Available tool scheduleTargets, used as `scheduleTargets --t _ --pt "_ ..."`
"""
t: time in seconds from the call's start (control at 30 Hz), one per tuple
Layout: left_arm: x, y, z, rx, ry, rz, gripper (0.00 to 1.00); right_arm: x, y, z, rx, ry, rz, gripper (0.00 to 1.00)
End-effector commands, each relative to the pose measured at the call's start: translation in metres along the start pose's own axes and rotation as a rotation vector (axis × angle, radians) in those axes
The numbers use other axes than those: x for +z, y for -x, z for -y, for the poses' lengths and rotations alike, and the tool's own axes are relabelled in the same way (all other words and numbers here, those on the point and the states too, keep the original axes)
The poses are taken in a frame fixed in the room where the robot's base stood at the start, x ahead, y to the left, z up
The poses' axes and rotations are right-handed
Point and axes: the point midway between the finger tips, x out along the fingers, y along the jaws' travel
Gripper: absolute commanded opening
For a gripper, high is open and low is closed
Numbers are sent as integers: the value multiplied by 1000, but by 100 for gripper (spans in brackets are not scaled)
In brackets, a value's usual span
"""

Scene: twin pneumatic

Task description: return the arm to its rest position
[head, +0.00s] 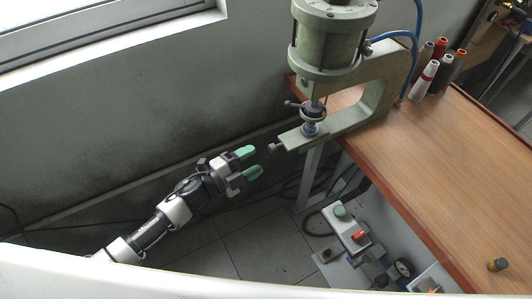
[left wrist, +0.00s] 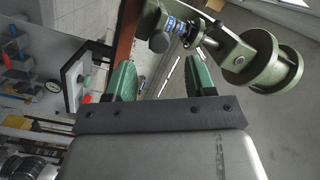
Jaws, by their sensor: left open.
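My left gripper (head: 250,163) has green fingertips and is open, with nothing between its fingers. In the head view my left arm reaches in from the lower left, and the gripper hangs in free air to the left of the green pneumatic press (head: 333,40). A clear gap separates the fingertips from the press's lower arm. In the left wrist view both green fingers of the gripper (left wrist: 162,82) stand apart, with the press (left wrist: 250,58) beyond them at the upper right. My right gripper is not in view.
A wooden table (head: 445,150) carries the press and several thread spools (head: 424,80). Below its left edge stands a control box (head: 345,228) with green and red buttons. A grey wall (head: 130,110) with a window (head: 90,30) is behind my arm. Cables lie on the tiled floor.

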Motion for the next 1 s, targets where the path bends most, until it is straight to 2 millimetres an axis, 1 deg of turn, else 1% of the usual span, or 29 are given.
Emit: scheduleTargets --t 0.03,0.1,0.2,0.7,0.77,0.87,0.97,1.0 --pt "1 7 -1 0 0 0 55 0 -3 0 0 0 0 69" --pt "0 12 -1 0 0 0 55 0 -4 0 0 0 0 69" --pt "0 16 0 -1 1 -1 55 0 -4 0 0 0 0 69" --pt "0 16 0 -1 1 -1 55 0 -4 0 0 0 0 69" --pt "2 17 -2 0 9 9 55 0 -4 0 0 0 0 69" --pt "22 22 -17 4 65 78 55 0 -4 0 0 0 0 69" --pt "59 38 -52 15 187 228 55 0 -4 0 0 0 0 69" --pt "76 48 -72 21 251 304 55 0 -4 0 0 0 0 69"
